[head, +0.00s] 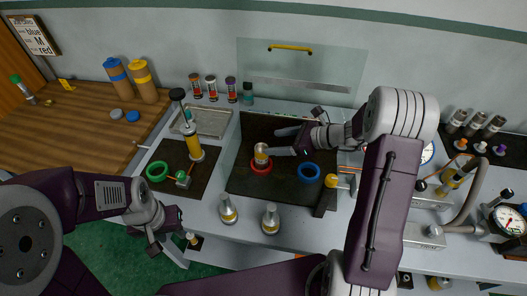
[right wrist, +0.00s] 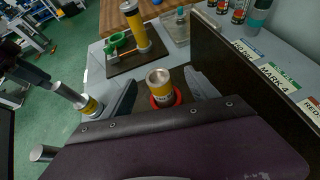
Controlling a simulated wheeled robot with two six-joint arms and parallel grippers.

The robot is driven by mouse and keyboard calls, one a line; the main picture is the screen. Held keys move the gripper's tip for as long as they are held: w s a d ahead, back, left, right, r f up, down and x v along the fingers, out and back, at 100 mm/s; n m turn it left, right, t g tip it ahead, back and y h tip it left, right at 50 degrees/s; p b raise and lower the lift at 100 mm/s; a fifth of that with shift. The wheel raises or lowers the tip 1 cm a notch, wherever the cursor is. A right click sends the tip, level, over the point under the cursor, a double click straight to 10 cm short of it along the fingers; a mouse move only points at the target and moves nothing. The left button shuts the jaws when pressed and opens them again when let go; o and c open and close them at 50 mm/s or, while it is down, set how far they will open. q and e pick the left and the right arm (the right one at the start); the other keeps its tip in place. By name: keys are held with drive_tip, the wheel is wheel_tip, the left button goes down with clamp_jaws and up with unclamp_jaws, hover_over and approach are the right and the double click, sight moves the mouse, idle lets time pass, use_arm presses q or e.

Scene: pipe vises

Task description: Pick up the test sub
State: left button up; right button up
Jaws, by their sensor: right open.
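A short metal cylinder with a yellow labelled band, which looks like the test sub (head: 262,152), stands upright in a red ring (head: 261,168) on the dark mat. Its label is too small to read for sure. It also shows in the right wrist view (right wrist: 159,82), between and beyond my fingers. My right gripper (head: 284,142) is open, its two fingers spread, just right of the cylinder. In the head view one fingertip is close to the cylinder; I cannot tell whether they touch. My left gripper (head: 170,236) is low at the bench's front edge, holding nothing visible; its finger gap is unclear.
A blue ring (head: 309,172) lies empty on the mat. Two silver-and-yellow pieces (head: 228,209) (head: 270,218) stand at the front edge. A clear panel (head: 300,68) stands behind. Left, a yellow cylinder (head: 193,143) and a green ring vise (head: 158,171) sit on another mat.

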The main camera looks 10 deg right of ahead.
drive_tip(key=b, duration=0.5)
approach(256, 157)
drive_tip(key=w+f, duration=0.3)
drive_tip(key=shift+a, duration=0.25)
drive_tip(key=shift+w+f, duration=0.2)
drive_tip(key=shift+f, duration=0.05)
drive_tip(key=shift+w, duration=0.15)
drive_tip(key=shift+a, duration=0.2)
drive_tip(key=x, duration=0.2)
drive_tip(key=shift+a+f, duration=0.15)
drive_tip(key=shift+a, duration=0.15)
drive_tip(key=shift+w+a+f, duration=0.35)
drive_tip(key=shift+w+a, duration=0.05)
drive_tip(key=shift+w, duration=0.05)
drive_tip(key=x, duration=0.4)
drive_tip(key=shift+s+a, duration=0.2)
drive_tip(key=shift+s, duration=0.05)
drive_tip(key=shift+w+a+f, duration=0.1)
drive_tip(key=shift+w+a, duration=0.1)
clamp_jaws()
